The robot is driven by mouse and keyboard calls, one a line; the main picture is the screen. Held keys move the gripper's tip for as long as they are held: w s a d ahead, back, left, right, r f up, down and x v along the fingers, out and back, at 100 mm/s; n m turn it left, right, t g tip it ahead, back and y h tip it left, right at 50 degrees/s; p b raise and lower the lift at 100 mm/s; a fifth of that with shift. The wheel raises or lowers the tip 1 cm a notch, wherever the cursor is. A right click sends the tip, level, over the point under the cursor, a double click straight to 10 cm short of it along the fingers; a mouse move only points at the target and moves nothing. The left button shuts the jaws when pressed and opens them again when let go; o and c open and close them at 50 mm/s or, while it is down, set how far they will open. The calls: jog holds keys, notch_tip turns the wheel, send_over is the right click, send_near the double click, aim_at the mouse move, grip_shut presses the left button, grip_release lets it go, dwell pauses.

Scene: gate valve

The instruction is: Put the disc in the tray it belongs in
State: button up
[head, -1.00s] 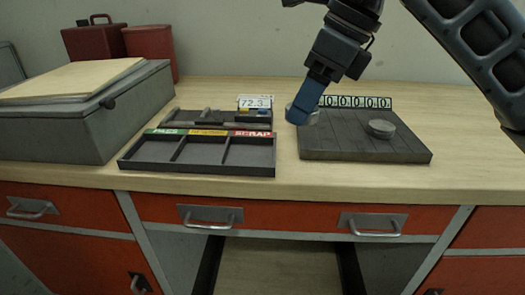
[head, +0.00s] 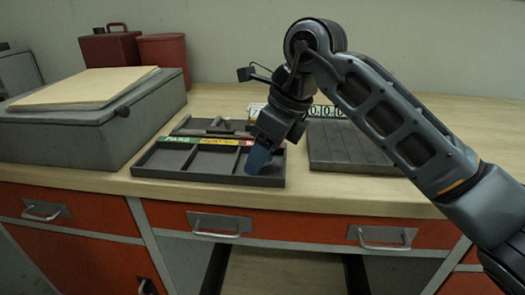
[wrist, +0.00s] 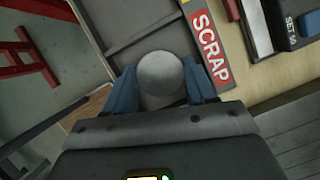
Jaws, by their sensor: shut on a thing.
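A pale grey round disc (wrist: 160,75) is between the blue fingers of my gripper (wrist: 162,92) in the wrist view. In the head view my gripper (head: 258,160) points down at the right compartment of the dark three-part tray (head: 150,177), and the disc is hidden there. The tray has a green label (head: 178,140) at left, a yellow one (head: 220,142) in the middle and a red one at right, which reads SCRAP in the wrist view (wrist: 210,47). I cannot tell whether the disc touches the tray floor.
A grey ribbed plate (head: 345,150) lies to the right of the tray, partly behind my arm. A second dark tray (head: 190,125) with small items sits behind. A grey box (head: 90,130) stands at left. The bench's front edge runs close before the tray.

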jog(key=shift+f, duration=0.15)
jog(key=o, duration=1.2)
jog(key=shift+c, duration=0.2)
jog(key=v, duration=1.2)
